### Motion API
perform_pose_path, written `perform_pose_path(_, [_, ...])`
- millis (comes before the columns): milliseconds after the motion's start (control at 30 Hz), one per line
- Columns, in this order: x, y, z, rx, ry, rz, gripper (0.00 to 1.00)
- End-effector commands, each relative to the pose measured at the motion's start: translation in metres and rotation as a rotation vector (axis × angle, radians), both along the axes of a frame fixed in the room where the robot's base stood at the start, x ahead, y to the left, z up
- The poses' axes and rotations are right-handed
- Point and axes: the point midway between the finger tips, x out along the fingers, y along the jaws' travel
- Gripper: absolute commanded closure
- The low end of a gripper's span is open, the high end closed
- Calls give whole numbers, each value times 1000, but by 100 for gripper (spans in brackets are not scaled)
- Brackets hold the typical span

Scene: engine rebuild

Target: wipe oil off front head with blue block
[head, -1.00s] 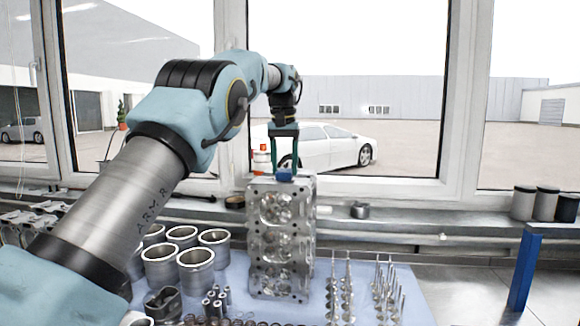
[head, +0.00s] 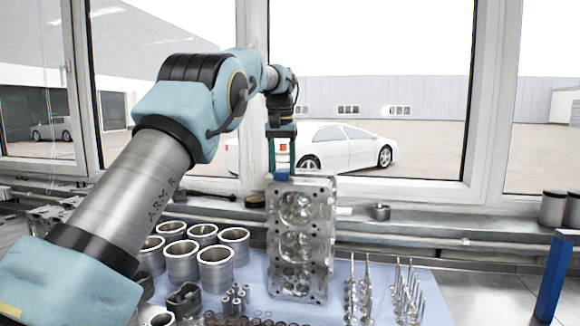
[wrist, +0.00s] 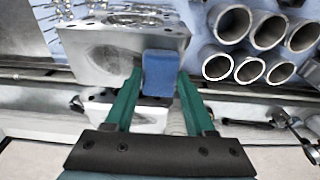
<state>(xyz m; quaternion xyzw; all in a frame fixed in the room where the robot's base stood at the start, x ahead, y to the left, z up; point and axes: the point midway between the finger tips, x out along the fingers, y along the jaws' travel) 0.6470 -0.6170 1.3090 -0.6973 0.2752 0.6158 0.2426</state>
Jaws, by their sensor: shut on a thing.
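The front head (head: 300,238), a grey metal cylinder head, stands upright in the middle of the head view, with round chambers facing me. My gripper (head: 282,172) has green fingers pointing down and is shut on the blue block (head: 282,177). The block is at the top left edge of the head and appears to touch it; exact contact is unclear. In the wrist view the blue block (wrist: 160,72) sits between the fingertips, over the edge of the metal head (wrist: 105,42). A darker patch shows on that metal face; I cannot tell whether it is oil or shading.
Metal cylinder sleeves (head: 214,268) stand left of the head. Valves (head: 408,290) stand upright to its right on the blue mat (head: 345,275). A blue post (head: 555,275) is at far right. The window sill runs behind.

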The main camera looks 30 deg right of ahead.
Motion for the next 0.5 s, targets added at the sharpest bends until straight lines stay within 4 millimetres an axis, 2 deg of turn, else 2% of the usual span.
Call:
perform_pose_path(133, [7, 8, -4, 7, 2, 3, 90])
perform_pose_path(500, [8, 9, -1, 9, 3, 4, 90])
